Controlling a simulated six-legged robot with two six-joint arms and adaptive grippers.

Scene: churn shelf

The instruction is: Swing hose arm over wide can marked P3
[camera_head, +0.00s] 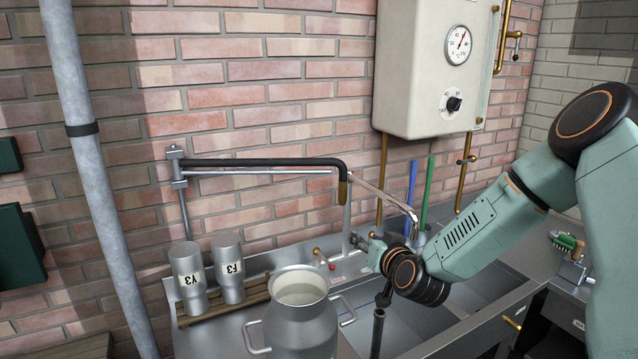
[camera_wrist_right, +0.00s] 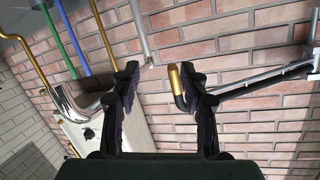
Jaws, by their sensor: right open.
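The hose arm (camera_head: 260,163) is a black hose on a wall bracket, reaching right and ending in a downward brass nozzle (camera_head: 343,192). The wide metal can (camera_head: 300,325) stands open-topped with two side handles, below and left of the nozzle; no P3 mark is readable on it. My right gripper (camera_head: 362,241) is below and right of the nozzle. In the right wrist view my right gripper (camera_wrist_right: 160,82) is open, and the brass nozzle (camera_wrist_right: 176,80) appears beside one finger, toward the gap; I cannot tell whether they touch. My left gripper is not in view.
Two upturned narrow cans, left (camera_head: 188,275) and right (camera_head: 229,268), stand on a wooden rack (camera_head: 205,306) left of the wide can. A sink (camera_head: 470,290) lies to the right. A gauge box (camera_head: 425,70) hangs on the brick wall; blue and green handles stand below.

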